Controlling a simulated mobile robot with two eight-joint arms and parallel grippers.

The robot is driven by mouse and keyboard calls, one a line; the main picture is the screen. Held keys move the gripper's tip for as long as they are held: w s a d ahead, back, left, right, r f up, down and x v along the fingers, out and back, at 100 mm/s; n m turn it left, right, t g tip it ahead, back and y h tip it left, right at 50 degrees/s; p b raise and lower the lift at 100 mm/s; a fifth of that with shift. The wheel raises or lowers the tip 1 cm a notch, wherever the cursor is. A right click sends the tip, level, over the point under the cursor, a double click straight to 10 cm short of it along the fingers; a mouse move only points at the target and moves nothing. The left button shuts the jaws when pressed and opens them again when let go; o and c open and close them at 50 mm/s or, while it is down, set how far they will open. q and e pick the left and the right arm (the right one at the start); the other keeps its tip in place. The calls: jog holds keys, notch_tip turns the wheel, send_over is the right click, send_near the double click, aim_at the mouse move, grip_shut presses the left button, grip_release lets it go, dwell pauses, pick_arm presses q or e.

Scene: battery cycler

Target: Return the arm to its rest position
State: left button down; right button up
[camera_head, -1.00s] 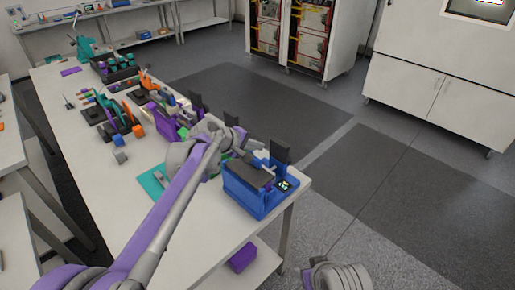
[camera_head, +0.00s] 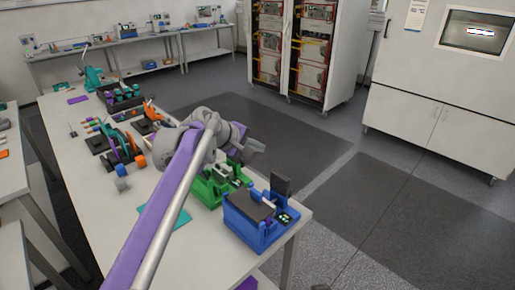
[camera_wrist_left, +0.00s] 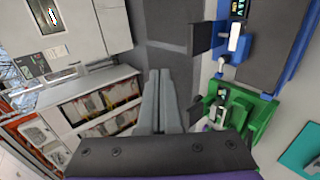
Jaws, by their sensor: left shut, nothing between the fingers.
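My left arm comes in from the bottom left of the head view, a purple and grey link reaching up over the white bench (camera_head: 75,155). Its wrist is bent to the right, and the left gripper (camera_head: 256,146) is partly hidden near the bench's right edge, above and behind the green device (camera_head: 208,190). In the left wrist view the two grey fingers of the left gripper (camera_wrist_left: 161,78) lie together, shut and empty, with floor behind them. The green device also shows there (camera_wrist_left: 250,115), to the right of the fingers and apart from them. My right gripper is not in view.
A blue device (camera_head: 255,232) with a dark upright lid stands at the bench's near right corner. A teal mat (camera_head: 165,218) and several small tools lie on the bench. Rack cabinets (camera_head: 300,50) and a white chamber (camera_head: 440,100) stand behind open floor.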

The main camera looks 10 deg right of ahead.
pick_arm(q)
jog(key=s+a+f+m+y, duration=0.2)
jog(key=s+a+f+y, duration=0.1)
jog(key=s+a+f, duration=0.4)
jog(key=s+a+f+m+y, duration=0.2)
jog(key=s+a+f, duration=0.6)
jog(key=s+a, duration=0.3)
jog(key=s+a+f+m+y, duration=0.3)
jog(key=s+a+f, duration=0.4)
jog(key=s, duration=0.8)
jog(key=shift+s+a+f+y, duration=0.15)
jog(key=shift+s+a+y, duration=0.2)
jog(key=shift+a, duration=0.9)
